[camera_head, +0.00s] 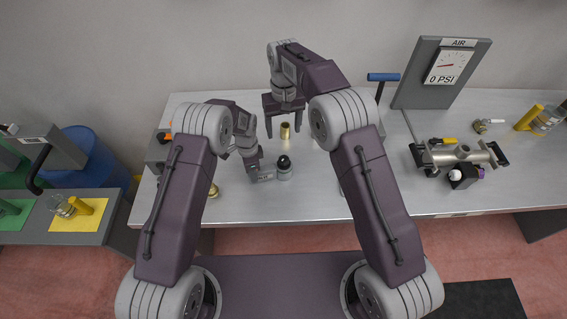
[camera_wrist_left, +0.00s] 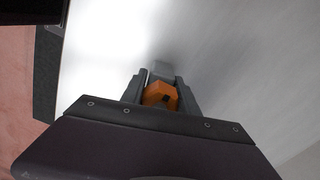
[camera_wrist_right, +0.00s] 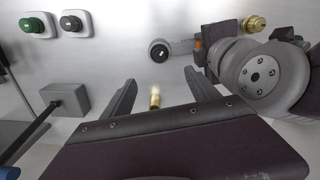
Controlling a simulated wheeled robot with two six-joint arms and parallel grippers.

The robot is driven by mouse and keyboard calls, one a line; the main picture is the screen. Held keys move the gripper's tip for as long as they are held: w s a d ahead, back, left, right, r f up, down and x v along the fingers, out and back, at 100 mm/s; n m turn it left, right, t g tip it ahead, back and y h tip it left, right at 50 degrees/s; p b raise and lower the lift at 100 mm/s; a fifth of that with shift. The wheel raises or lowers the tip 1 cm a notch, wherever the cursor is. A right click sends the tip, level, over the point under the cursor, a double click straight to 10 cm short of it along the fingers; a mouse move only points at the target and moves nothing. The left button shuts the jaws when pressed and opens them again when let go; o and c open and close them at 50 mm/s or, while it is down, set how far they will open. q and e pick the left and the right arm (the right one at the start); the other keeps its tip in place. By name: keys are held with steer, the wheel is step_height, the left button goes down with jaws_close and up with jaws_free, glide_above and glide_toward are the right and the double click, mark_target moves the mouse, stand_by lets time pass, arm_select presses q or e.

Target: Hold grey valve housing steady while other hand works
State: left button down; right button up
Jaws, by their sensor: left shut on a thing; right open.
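The grey valve housing (camera_head: 284,173) has a round black top and lies over the bench in front of me. My left gripper (camera_head: 262,177) is shut on its left side in the head view. The housing's round end (camera_wrist_right: 160,52) shows in the right wrist view. In the left wrist view an orange part (camera_wrist_left: 161,95) sits between the left jaws (camera_wrist_left: 160,84), and most of the housing is hidden. My right gripper (camera_head: 284,119) is open, behind the housing. A small brass fitting (camera_head: 285,131) shows between or below its fingers; I cannot tell if they touch it.
A blue-handled lever (camera_head: 383,77), a gauge panel reading 0 PSI (camera_head: 445,68) and a metal manifold (camera_head: 458,153) stand on the right. Another brass piece (camera_head: 213,190) is near my left arm. The bench's front middle (camera_head: 310,207) is clear.

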mark_target(283, 157)
step_height(283, 157, down, 15)
steer(key=shift+s+r, duration=0.1)
steer(key=shift+r, duration=5.5)
steer(key=w+d+m, duration=0.1)
steer(key=d+m, duration=0.3)
steer(key=d, duration=1.2)
steer(key=s+d+f+m+y, duration=0.1)
steer(key=s+d+m+y, duration=0.5)
steer(key=s+d+m, duration=0.3)
steer(key=shift+s+d+f+m+g+y, duration=0.15)
steer(key=shift+s+d+m+g+y, duration=0.2)
steer(key=shift+s, duration=0.3)
